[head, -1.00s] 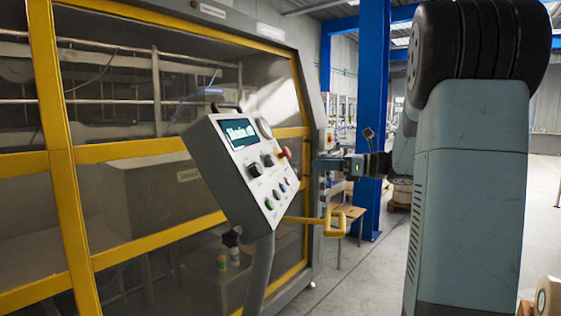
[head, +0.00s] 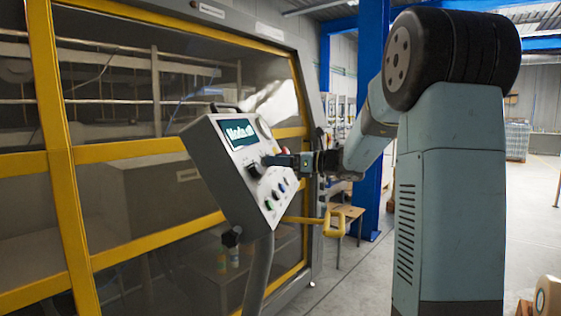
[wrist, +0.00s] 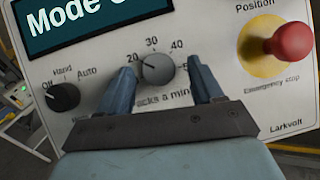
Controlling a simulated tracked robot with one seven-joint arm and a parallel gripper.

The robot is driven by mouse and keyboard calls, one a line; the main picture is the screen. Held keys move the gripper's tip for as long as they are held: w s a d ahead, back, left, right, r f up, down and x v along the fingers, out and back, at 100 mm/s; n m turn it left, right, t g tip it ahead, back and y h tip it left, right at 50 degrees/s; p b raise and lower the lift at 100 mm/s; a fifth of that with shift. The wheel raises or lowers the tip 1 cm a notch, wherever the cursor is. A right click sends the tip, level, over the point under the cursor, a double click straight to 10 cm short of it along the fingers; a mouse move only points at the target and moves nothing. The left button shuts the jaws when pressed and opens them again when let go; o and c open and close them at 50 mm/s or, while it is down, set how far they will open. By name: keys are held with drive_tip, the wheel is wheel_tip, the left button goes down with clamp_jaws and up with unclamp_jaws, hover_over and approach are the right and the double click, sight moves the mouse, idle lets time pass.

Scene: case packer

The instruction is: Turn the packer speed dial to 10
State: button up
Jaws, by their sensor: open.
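The packer speed dial (wrist: 158,70) is a round dark grey knob on the control panel (wrist: 100,62), above lettering partly hidden by my fingers that ends "acks a min". Figures 20, 30 and 40 show around it; the lower scale, including any 10, is hidden. My gripper (wrist: 162,72) is open, with one finger left and one right of the dial. A gap shows on the right; on the left the finger is very close, contact unclear. In the head view my gripper (head: 270,160) covers the dial.
The black Off/Hand/Auto knob (wrist: 62,97) sits left of the dial. The red emergency stop (wrist: 291,42) stands out at the upper right. A screen (head: 238,133) reads "Mode", the rest unclear. Several small buttons (head: 274,193) lie below. The yellow-framed machine (head: 110,152) stands behind.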

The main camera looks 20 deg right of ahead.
drive_tip(key=shift+w+a, duration=0.15)
drive_tip(key=c, duration=1)
